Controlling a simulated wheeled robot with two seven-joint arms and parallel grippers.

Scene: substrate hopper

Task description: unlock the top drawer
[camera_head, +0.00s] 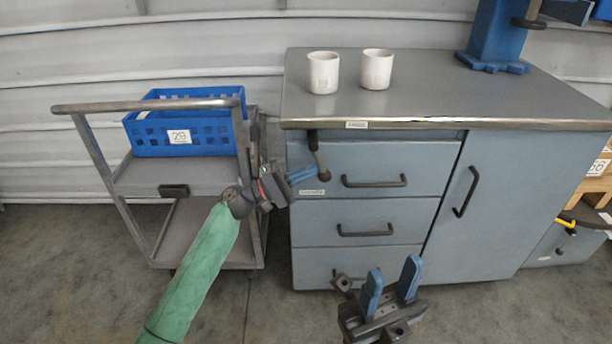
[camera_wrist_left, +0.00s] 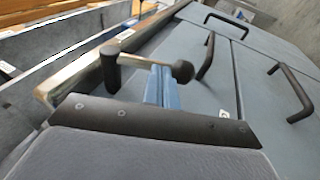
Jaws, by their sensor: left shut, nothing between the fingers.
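The top drawer (camera_head: 400,165) is the uppermost of three in the grey-blue cabinet and appears closed, with a dark bar handle (camera_head: 373,183). A dark lever (camera_head: 317,152) hangs at its upper left from a pivot under the countertop, tilted slightly, with a round knob (camera_head: 324,176) at its lower end. The wrist view shows the knob (camera_wrist_left: 182,70) and the pivot (camera_wrist_left: 110,68). My left gripper (camera_head: 314,171) is shut and empty, its blue fingertips beside the lever close to the knob; contact is unclear. My right gripper (camera_head: 391,280) is open and empty before the lower drawers.
Two white mugs (camera_head: 323,75) (camera_head: 376,70) stand on the countertop (camera_head: 430,95) beside a blue stand (camera_head: 495,40). A metal cart (camera_head: 185,180) with a blue crate (camera_head: 190,135) stands close left of the cabinet. A cabinet door (camera_head: 500,200) is right of the drawers.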

